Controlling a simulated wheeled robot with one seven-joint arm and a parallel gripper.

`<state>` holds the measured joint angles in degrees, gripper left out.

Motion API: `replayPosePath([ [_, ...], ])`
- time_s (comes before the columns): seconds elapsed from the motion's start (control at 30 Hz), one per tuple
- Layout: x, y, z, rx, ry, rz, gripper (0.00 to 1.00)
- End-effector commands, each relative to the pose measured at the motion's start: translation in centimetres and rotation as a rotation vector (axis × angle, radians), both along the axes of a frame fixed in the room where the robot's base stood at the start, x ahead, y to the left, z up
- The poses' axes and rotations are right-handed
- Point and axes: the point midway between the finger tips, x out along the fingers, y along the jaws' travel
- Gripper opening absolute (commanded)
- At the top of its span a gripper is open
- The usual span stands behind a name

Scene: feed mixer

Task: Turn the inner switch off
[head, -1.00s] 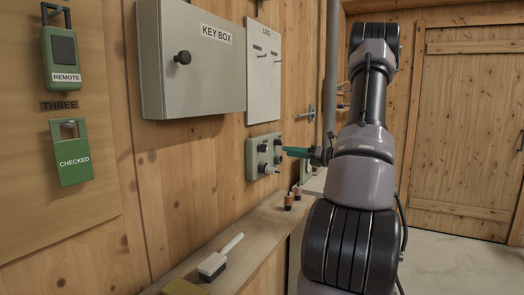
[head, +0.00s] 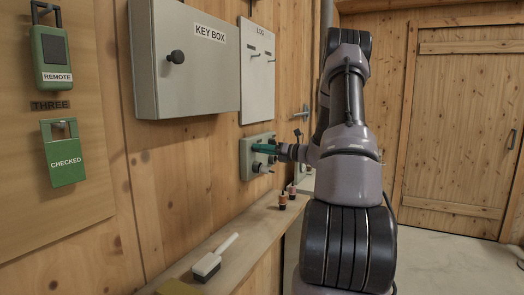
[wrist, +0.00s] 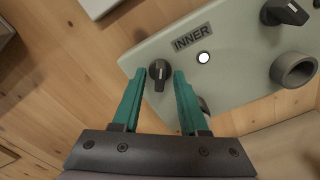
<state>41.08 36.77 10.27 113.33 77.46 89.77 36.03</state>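The inner switch is a black rotary knob (wrist: 159,77) with a white mark, beside the "INNER" label (wrist: 187,40) in the wrist view. A small round white lamp (wrist: 203,57) by the label looks bright. The knob sits on a grey-green panel (wrist: 240,65), which is on the wooden wall in the head view (head: 245,160). My gripper (wrist: 159,73) is open, its teal fingertips on either side of the knob with gaps visible. How deep the tips reach is unclear. In the head view, my gripper (head: 263,149) is at the panel and hides part of it.
Another black knob (wrist: 285,13) and a grey round collar (wrist: 293,69) are on the panel. The key box (head: 185,60) and log board (head: 257,70) hang above. A ledge (head: 235,265) below holds a brush (head: 208,264) and small bottles (head: 283,200).

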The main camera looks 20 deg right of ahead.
Motion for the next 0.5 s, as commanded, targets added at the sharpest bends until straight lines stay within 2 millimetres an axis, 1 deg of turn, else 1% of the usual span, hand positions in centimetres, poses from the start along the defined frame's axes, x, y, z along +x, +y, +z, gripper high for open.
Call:
replayPosePath([
  [0.03, -0.01, -0.02, -0.01, 0.000, 0.000, 0.000, 0.22],
  [0.1, -0.02, -0.02, -0.01, 0.000, 0.000, 0.000, 0.00],
  [0.5, -0.02, -0.05, -0.02, -0.028, -0.021, -0.001, 0.00],
])
